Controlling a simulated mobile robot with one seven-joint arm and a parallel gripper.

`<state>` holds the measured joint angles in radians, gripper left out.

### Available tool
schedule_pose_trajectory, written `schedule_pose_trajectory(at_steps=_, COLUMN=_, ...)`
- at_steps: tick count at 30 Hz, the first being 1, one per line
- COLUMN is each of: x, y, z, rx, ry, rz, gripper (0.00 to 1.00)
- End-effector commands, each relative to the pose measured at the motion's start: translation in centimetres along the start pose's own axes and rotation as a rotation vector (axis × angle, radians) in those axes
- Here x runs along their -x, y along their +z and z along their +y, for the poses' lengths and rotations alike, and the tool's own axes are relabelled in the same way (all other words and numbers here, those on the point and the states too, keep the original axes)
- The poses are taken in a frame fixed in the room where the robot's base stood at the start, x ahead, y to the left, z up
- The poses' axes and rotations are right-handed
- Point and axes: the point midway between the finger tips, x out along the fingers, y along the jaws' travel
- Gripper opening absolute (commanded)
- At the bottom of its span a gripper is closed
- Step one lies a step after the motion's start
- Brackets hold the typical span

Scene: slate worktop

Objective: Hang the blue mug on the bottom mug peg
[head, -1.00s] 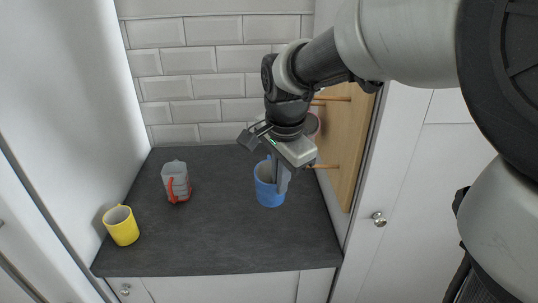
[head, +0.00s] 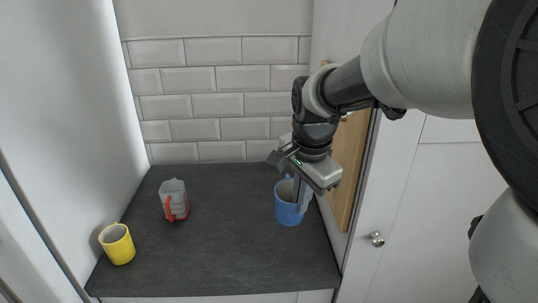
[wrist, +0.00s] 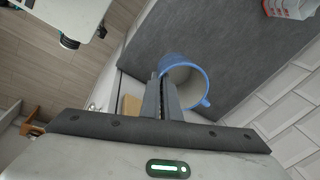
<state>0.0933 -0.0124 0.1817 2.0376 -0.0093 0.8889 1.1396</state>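The blue mug (head: 287,207) is upright at the right side of the worktop in the head view. My gripper (head: 302,198) is shut on its wall at the rim. In the wrist view the two fingers (wrist: 161,98) lie close together at the rim of the blue mug (wrist: 200,76), which opens toward the camera; its handle points to the lower right. I cannot tell how high it is above the worktop. The wooden peg board (head: 349,160) is on the right wall, partly behind my arm. The bottom peg is hidden in the head view.
A yellow mug (head: 117,244) stands at the left front of the slate worktop (head: 220,250). A clear and red measuring cup (head: 174,200) stands behind it and also shows in the wrist view (wrist: 291,8). The worktop's middle is clear. A white cabinet is on the right.

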Motion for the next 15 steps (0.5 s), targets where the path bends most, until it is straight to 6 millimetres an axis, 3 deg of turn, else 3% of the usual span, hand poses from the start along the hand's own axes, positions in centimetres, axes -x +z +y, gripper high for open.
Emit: schedule_pose_trajectory(at_steps=15, x=0.0, y=-3.2, z=1.8, rx=-0.002, ry=-0.002, rz=0.001, gripper=0.0)
